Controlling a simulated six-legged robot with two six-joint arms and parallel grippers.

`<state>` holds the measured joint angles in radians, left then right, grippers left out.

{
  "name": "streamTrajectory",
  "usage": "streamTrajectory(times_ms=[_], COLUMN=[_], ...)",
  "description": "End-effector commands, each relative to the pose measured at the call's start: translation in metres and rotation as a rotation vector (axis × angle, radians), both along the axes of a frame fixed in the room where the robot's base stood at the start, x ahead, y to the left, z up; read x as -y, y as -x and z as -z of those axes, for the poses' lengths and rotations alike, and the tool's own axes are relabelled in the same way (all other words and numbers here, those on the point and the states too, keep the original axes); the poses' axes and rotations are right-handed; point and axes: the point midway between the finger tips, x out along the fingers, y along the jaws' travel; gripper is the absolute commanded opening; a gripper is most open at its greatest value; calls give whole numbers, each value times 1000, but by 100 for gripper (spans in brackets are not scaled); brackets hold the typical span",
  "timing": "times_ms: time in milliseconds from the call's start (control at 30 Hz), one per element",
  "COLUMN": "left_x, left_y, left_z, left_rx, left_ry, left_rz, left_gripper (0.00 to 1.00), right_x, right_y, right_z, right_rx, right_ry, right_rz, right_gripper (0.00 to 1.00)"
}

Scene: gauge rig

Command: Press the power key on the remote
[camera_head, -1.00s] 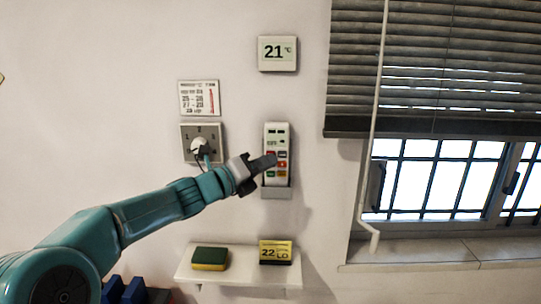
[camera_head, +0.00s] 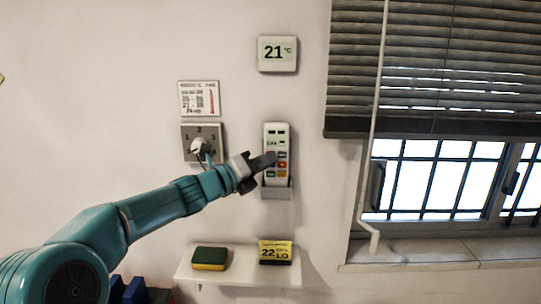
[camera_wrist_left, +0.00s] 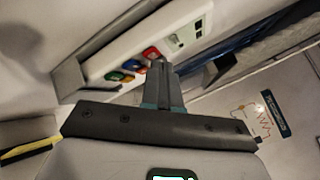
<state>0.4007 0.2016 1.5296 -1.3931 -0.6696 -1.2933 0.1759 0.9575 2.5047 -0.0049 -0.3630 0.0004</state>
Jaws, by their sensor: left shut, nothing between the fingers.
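The remote (camera_head: 276,135) is white with coloured keys and sits upright in a grey holder on the wall. In the left wrist view the remote (camera_wrist_left: 175,35) lies slanted, with green, blue, orange and red keys in a row. My left gripper (camera_head: 272,158) is shut and empty, its tips at the left side of the remote's keys. In the left wrist view the shut fingers (camera_wrist_left: 160,68) reach up to the keys near the red one. They cover part of the key area, and I cannot tell whether they touch a key. My right gripper is not in view.
A grey dial plate (camera_head: 188,143) and a paper chart (camera_head: 199,98) are left of the remote. A thermostat (camera_head: 277,53) reading 21 hangs above. A window with blind (camera_head: 430,65) is right.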

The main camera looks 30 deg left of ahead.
Motion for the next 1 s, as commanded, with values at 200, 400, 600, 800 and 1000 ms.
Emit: streamTrajectory(times_ms=[200, 400, 600, 800, 1000], left_x=[-2, -3, -4, -5, -5], left_y=[-2, -5, -7, -8, -7], left_z=[0, 0, 0, 0, 0], left_rx=[0, -1, -1, 0, 0], left_ry=[0, 0, 0, 0, 0], left_rz=[0, -1, -1, 0, 0], left_gripper=[0, 0, 0, 0, 0], right_x=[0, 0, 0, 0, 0], right_y=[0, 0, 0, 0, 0], right_z=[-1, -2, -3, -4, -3], right_rx=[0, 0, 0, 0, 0], right_ry=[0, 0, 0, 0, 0], right_rz=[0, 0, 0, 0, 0], right_gripper=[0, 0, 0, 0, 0])
